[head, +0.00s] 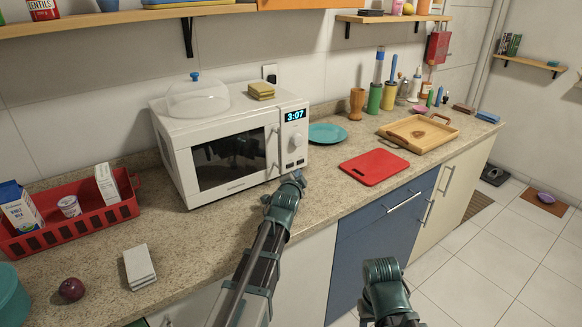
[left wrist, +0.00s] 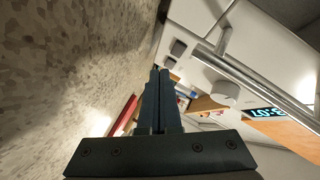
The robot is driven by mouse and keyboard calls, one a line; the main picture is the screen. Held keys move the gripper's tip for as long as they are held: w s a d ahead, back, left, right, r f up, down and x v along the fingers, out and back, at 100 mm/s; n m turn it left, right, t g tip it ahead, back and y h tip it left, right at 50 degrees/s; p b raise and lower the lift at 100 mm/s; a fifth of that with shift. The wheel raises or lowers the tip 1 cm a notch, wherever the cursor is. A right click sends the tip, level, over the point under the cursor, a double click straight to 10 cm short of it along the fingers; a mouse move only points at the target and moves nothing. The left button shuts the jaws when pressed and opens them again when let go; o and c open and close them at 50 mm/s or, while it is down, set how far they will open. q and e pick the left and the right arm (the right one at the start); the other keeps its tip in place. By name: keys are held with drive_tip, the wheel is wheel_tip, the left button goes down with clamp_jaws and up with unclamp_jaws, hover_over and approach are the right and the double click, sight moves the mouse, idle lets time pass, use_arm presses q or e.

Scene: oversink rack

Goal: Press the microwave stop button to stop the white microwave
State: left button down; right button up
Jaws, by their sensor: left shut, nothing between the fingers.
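The white microwave (head: 240,140) stands on the counter with its door shut and its display (head: 295,115) reading 3:07. A round dial (head: 296,140) sits below the display. In the left wrist view the microwave front shows the dial (left wrist: 222,92), the door handle (left wrist: 235,72) and two small dark buttons (left wrist: 174,54). I cannot tell which button is stop. My left gripper (head: 299,177) is just in front of the panel's lower part. In the left wrist view its fingers (left wrist: 160,74) are together and empty, tips close to the buttons; contact is unclear. My right arm shows low in the head view, without visible fingers.
A clear dome (head: 198,98) and yellow sponges (head: 261,91) lie on the microwave. A teal plate (head: 327,133), red board (head: 374,167) and wooden tray (head: 440,132) are to its right. A red rack (head: 75,222) stands left. The counter in front is mostly free.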

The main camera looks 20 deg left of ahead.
use_arm(q)
drive_tip(key=shift+s+d, duration=0.7)
drive_tip(key=shift+d, duration=0.15)
drive_tip(key=shift+s+d, duration=0.65)
drive_tip(key=shift+d, duration=0.2)
